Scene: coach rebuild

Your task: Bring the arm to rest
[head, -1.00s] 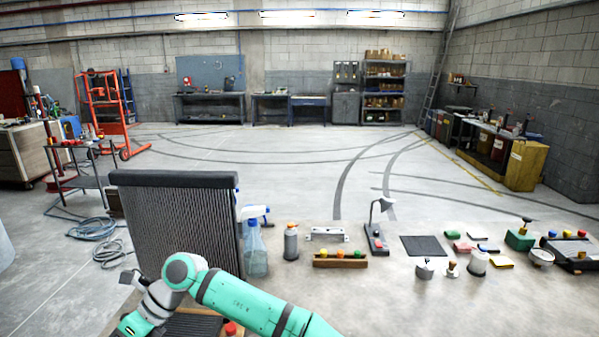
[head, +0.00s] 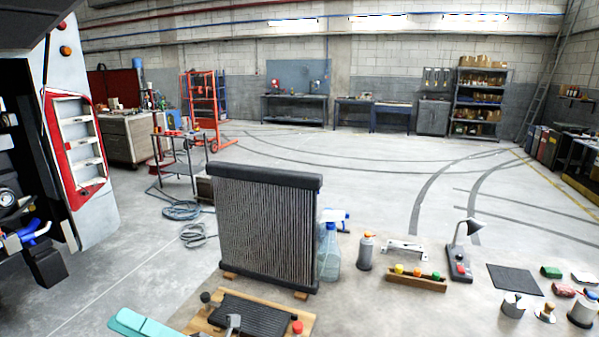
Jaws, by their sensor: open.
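Part of my teal arm (head: 145,322) shows at the bottom edge, left of centre. The rest of the arm is cut off by the frame. My gripper is not in view, so its jaws and anything near them cannot be seen. A wooden board (head: 290,322) with a dark ribbed pad (head: 250,315), a black knob (head: 205,297) and a red knob (head: 297,327) lies just right of the arm part.
A tall ribbed radiator (head: 263,232) stands behind the board. A spray bottle (head: 328,252), a grey canister (head: 365,252), a rack of coloured knobs (head: 416,281) and a lamp (head: 460,250) stand to its right. A vehicle body (head: 90,205) is at far left.

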